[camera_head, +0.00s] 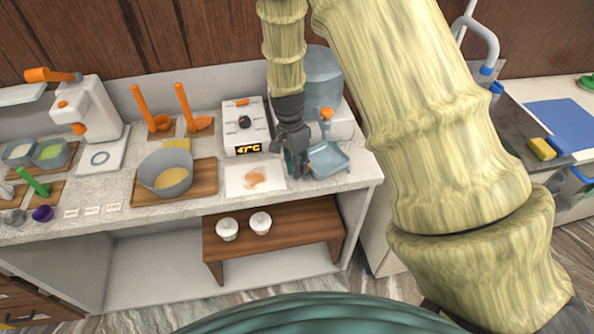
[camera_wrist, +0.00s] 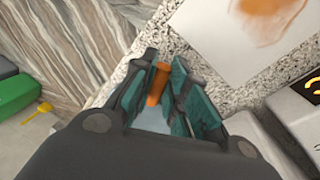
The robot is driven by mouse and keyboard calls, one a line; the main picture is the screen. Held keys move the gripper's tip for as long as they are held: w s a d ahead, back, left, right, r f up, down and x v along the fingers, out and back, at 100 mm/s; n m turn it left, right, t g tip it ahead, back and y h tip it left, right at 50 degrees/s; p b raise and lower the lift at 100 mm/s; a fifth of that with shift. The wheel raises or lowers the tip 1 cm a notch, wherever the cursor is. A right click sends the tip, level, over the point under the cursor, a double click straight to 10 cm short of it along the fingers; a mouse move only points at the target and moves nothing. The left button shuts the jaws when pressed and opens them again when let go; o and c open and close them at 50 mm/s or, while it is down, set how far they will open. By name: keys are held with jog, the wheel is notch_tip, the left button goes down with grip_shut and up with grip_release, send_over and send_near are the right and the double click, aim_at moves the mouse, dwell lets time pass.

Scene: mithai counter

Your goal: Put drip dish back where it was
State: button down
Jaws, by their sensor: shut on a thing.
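The drip dish (camera_head: 329,158) is a shallow, pale blue, square tray at the right end of the counter, in front of the clear blue dispenser (camera_head: 322,75) with an orange tap (camera_head: 326,115). My gripper (camera_head: 297,168) points down at the dish's left side and is shut on it. In the wrist view, an orange piece (camera_wrist: 157,84), seemingly the dish's handle, lies between the fingers of my gripper (camera_wrist: 158,92), with pale blue (camera_wrist: 153,121) behind it. My gripper hides the join, and I cannot tell whether the dish touches the counter.
A white sheet with an orange stain (camera_head: 237,183) lies left of my gripper. Behind it stands a white unit with a lit display (camera_head: 244,130). A grey bowl (camera_head: 165,177) sits on a wooden board further left. The counter's front edge (camera_head: 340,183) is close.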

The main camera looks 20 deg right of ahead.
jog(key=shift+s+a+r, duration=0.1)
jog(key=shift+f, duration=0.25)
jog(key=c, duration=1.4)
grip_release()
jog(key=shift+r, duration=0.2)
jog(key=shift+w+a+r+b, duration=0.1)
jog(key=shift+w+r+b, duration=0.4)
jog(key=shift+r, duration=1.45)
jog(key=shift+w+a+r+b, duration=0.2)
jog(key=shift+r+b, duration=0.55)
jog(key=shift+r, duration=1.25)
jog(key=shift+w+d+r+b, duration=0.1)
jog(key=shift+w+r+b, duration=0.45)
jog(key=shift+r, duration=1.4)
jog(key=shift+s, duration=0.15)
